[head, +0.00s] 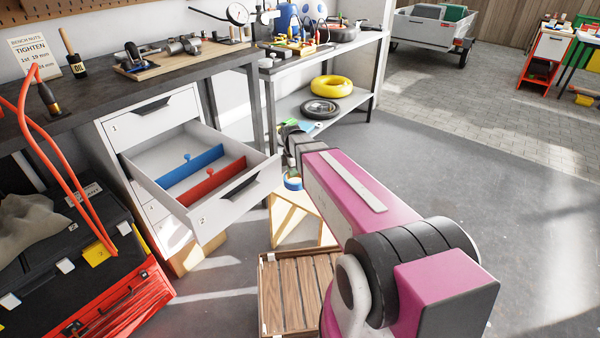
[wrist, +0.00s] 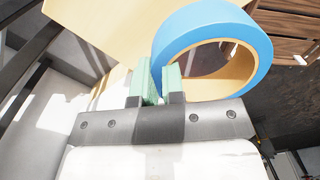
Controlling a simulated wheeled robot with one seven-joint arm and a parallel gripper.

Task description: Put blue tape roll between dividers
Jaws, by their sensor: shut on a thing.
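My gripper (wrist: 158,82) is shut on the blue tape roll (wrist: 213,50), with its green fingertips on the roll's near left rim in the wrist view. In the head view the blue tape roll (head: 292,183) shows below the end of my arm, to the right of the open drawer (head: 243,205); the fingers there are mostly hidden by my arm. The open drawer holds a blue divider (head: 192,172) and a red divider (head: 211,186), both running across it, each with a small knob. The space between the two dividers looks empty.
A workbench (head: 110,95) is above the drawers. A shelf unit (head: 345,98) stands behind. A red toolbox (head: 110,310) sits at lower left.

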